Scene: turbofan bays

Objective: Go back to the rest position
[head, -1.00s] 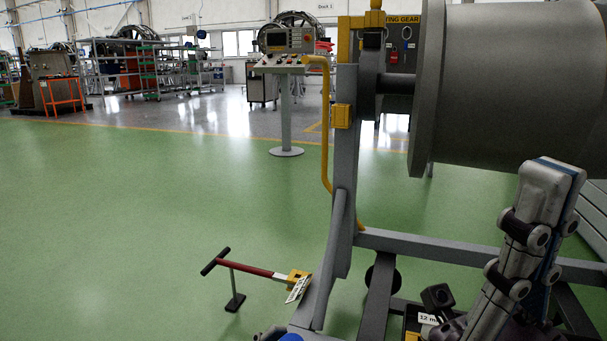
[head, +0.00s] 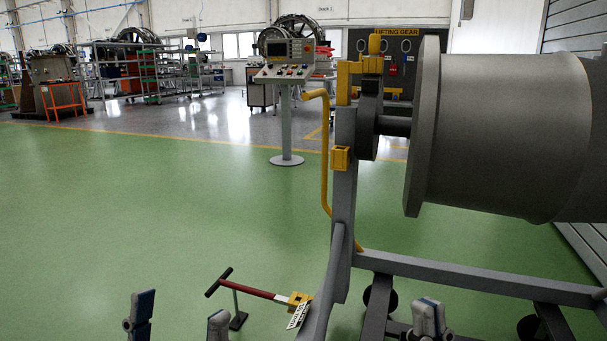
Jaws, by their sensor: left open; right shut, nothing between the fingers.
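My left gripper (head: 180,316) shows at the bottom edge, left of centre. Its two fingers stand apart over the green floor with nothing between them. My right gripper (head: 429,316) shows at the bottom edge, right of centre, with its fingertips together and nothing held. It appears in front of the grey stand's lower frame. The rest of both grippers and the arms is cut off by the picture's lower edge.
A grey stand (head: 343,200) carries a large grey drum-shaped part (head: 510,130) at right. A red tow bar (head: 247,288) with a black handle reaches out from the stand's base. A control console (head: 287,75) stands behind. Green floor at left is clear.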

